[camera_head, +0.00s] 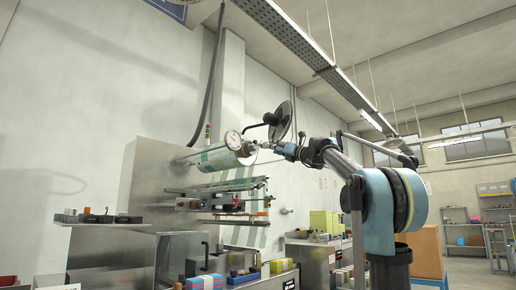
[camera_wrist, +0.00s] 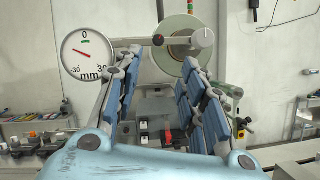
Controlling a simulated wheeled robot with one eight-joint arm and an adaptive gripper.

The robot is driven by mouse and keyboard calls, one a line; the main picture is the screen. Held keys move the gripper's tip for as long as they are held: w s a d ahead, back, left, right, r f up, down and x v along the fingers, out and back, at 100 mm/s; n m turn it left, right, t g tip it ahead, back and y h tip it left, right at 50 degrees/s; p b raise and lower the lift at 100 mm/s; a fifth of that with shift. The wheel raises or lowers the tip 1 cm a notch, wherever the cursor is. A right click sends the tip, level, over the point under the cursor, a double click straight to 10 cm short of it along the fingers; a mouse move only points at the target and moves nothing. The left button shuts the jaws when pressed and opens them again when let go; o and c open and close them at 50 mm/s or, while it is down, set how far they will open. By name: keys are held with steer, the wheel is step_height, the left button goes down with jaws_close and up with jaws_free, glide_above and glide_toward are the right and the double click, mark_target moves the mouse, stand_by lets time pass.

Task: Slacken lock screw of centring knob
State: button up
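In the wrist view a grey shaft runs across the top, with a small black knob (camera_wrist: 158,39) on it and a larger round knob (camera_wrist: 204,37) with a red mark at its right end. I cannot tell for sure which is the centring knob and which its lock screw. A white dial gauge (camera_wrist: 86,54), marked -30, 0, 30 mm, is at the left. My gripper (camera_wrist: 162,62) is open and empty, its blue-padded fingers spread below the shaft, the small knob between the tips in the picture.
A film roll (camera_wrist: 178,50) stands behind the shaft. In the head view a dark disc (camera_head: 281,120) on an arm is above my gripper. The wrapping machine (camera_head: 145,170) stands below and left, with boxes (camera_head: 206,282) in front. Open floor lies at the right.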

mark_target(256, 142)
steer(key=x, duration=1.3)
steer(key=shift+w+a, duration=0.2)
jaws_close()
